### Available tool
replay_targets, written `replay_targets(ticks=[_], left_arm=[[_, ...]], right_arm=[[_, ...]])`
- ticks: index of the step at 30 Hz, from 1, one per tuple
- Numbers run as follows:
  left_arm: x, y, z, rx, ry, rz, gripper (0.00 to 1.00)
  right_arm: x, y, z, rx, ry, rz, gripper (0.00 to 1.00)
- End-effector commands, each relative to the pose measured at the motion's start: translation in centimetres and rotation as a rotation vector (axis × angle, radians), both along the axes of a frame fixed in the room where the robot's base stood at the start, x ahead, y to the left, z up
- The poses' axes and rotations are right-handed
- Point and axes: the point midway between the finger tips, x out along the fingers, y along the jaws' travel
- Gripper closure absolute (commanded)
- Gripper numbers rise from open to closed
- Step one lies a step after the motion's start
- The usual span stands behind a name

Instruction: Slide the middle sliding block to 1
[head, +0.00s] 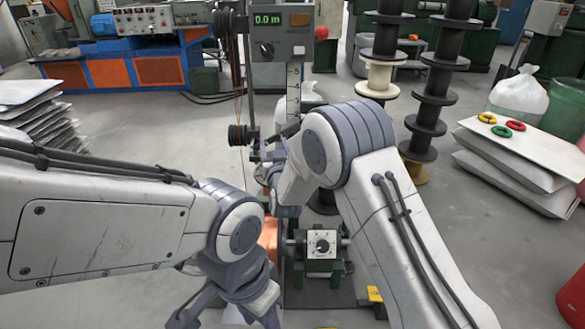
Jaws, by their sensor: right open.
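The tall grey machine column (293,88) stands in the centre, with a numbered scale down its front. A dark block with small rollers (238,138) sits on the rod left of the scale, at about mid-height. I cannot tell for certain that it is the middle sliding block. My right gripper (272,147) is open close to the right of this block, in front of the column's lower part. My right arm hides part of the column there. I cannot tell whether the fingers touch the block. My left gripper (190,312) is low at the bottom left, partly cut off, away from the block.
A head unit with a 0.0 m display (268,19) tops the column; thin copper wires hang left of it. A small dial box (321,244) stands on the base below. Stacked black spools (437,98) stand right. Open floor (150,120) lies left.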

Motion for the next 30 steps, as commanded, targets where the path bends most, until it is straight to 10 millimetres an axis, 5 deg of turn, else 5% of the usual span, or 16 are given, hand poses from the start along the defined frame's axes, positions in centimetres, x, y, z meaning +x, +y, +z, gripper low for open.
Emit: replay_targets(ticks=[1, 9, 16, 30], left_arm=[[0.0, 0.0, -3.5, 0.0, 0.0, 0.0, 0.5], [0.0, 0.0, -7.9, 0.0, 0.0, 0.0, 0.5], [0.0, 0.0, -8.6, -0.001, -0.001, 0.0, 0.5], [0.0, 0.0, -11.1, 0.0, 0.0, 0.0, 0.5]], right_arm=[[0.8, -1.1, -4.2, 0.001, -0.067, -0.037, 0.36], [1.4, -4.7, -9.1, 0.007, -0.329, -0.159, 0.36], [2.5, -5.2, -8.8, 0.007, -0.372, -0.178, 0.36], [9.8, -5.1, -5.9, 0.007, -0.367, -0.175, 0.36]])
